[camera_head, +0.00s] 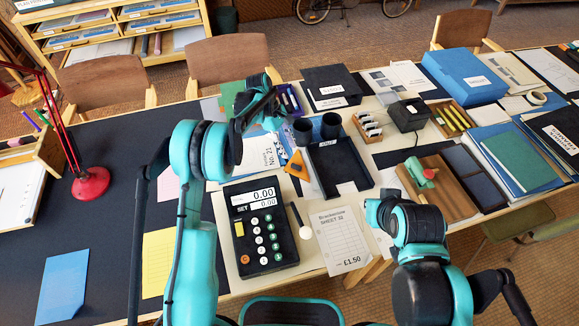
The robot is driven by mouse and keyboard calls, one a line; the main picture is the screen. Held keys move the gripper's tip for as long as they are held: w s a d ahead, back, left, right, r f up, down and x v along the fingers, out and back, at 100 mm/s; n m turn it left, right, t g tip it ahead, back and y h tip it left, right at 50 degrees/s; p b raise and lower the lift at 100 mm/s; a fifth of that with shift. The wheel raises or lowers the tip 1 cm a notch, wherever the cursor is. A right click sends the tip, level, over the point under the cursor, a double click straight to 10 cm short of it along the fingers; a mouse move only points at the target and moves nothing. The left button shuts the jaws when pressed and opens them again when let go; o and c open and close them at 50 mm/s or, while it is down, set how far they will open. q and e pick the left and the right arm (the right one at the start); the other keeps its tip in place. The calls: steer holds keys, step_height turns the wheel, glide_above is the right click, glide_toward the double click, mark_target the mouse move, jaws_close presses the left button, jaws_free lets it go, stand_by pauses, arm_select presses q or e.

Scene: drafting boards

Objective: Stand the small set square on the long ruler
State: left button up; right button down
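A small orange triangle (296,164), which looks like the small set square, is on the table just left of a black tray (338,168). I cannot tell whether it stands or lies flat. I cannot make out the long ruler; my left arm covers part of the table. My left gripper (262,104) is beyond the orange triangle and to its left, over the blue papers, and apart from it. Its fingers are dark and small, so their opening is unclear. My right arm is at the lower right, and its gripper fingers do not show.
A calculator (261,226) and a price sheet (340,240) lie in front. A wooden tray (452,197) is to the right.

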mark_target(294, 164)
arm_select(q)
steer(key=shift+b+x, duration=0.35)
steer(key=shift+x, duration=0.75)
steer(key=x, duration=0.1)
steer(key=b+x, duration=0.1)
steer(key=x, duration=0.1)
steer(key=b+x, duration=0.1)
steer(key=x, duration=0.1)
steer(key=shift+s+a, duration=0.1)
steer(key=shift+s, duration=0.3)
steer(key=shift+r, duration=0.15)
jaws_close()
